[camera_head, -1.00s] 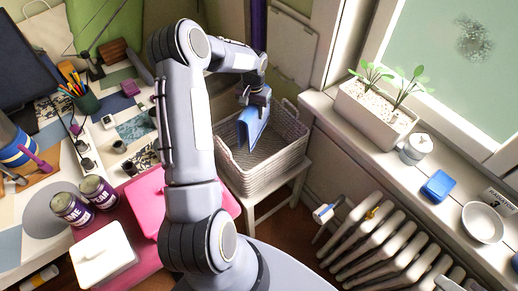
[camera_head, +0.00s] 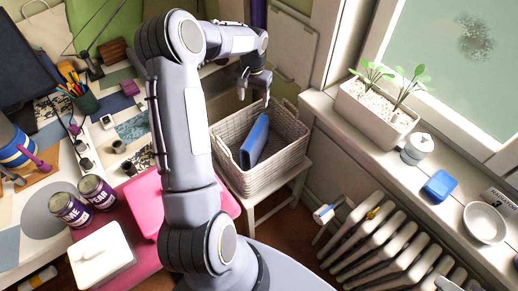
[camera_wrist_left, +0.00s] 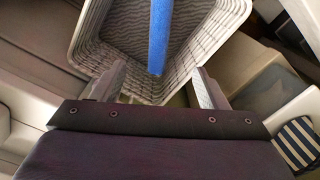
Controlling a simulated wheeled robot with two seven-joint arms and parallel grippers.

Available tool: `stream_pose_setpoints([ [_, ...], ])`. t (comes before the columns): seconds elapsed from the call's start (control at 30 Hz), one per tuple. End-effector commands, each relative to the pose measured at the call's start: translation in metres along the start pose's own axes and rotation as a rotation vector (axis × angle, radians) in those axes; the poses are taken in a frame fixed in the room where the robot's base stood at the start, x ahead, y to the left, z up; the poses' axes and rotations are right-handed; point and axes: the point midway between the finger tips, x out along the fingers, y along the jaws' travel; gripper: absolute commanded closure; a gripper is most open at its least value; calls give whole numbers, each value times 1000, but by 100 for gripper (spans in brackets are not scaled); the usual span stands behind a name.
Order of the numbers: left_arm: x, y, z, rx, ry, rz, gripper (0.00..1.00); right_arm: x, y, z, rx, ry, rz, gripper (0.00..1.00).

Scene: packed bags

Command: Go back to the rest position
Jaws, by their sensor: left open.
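A blue flat item (camera_head: 254,142) stands on edge inside the basket, apart from the gripper. In the left wrist view my left gripper's two fingers (camera_wrist_left: 158,88) are spread wide, with the blue item (camera_wrist_left: 160,35) beyond them in the basket (camera_wrist_left: 105,70). My left arm covers part of the desk. My right gripper does not show in any view.
The basket sits on a small white stool (camera_head: 287,188). A radiator (camera_head: 375,245) stands below. The cluttered desk has two cans (camera_head: 97,192).

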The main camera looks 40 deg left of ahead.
Motion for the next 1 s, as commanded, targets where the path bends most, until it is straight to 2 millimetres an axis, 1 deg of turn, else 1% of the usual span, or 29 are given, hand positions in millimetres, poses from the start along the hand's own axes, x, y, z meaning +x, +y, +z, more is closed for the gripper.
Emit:
stream_pose_setpoints([
  [0.03, -6, 0, 0, 0, 2, -1, 33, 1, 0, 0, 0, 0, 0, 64],
  [0.1, -11, 0, 0, 0, 1, 0, 33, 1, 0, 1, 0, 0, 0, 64],
  [0.2, -14, 0, 0, 0, 0, 1, 33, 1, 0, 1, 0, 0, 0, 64],
  [0.6, -14, 0, 0, 0, 0, 1, 33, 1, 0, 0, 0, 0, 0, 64],
  [0.67, -17, 1, 1, 1, 3, 2, 33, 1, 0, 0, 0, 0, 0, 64],
  [0.77, -34, 8, 9, 11, 24, 9, 33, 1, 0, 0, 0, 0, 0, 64],
  [0.87, -67, 24, 30, 27, 66, 29, 33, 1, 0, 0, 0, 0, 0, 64],
  [0.9, -82, 32, 42, 33, 87, 41, 33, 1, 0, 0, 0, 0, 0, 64],
  [0.97, -104, 45, 65, 43, 120, 62, 33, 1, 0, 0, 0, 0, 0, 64],
  [1.0, -117, 53, 81, 49, 142, 79, 33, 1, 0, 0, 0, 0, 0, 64],
])
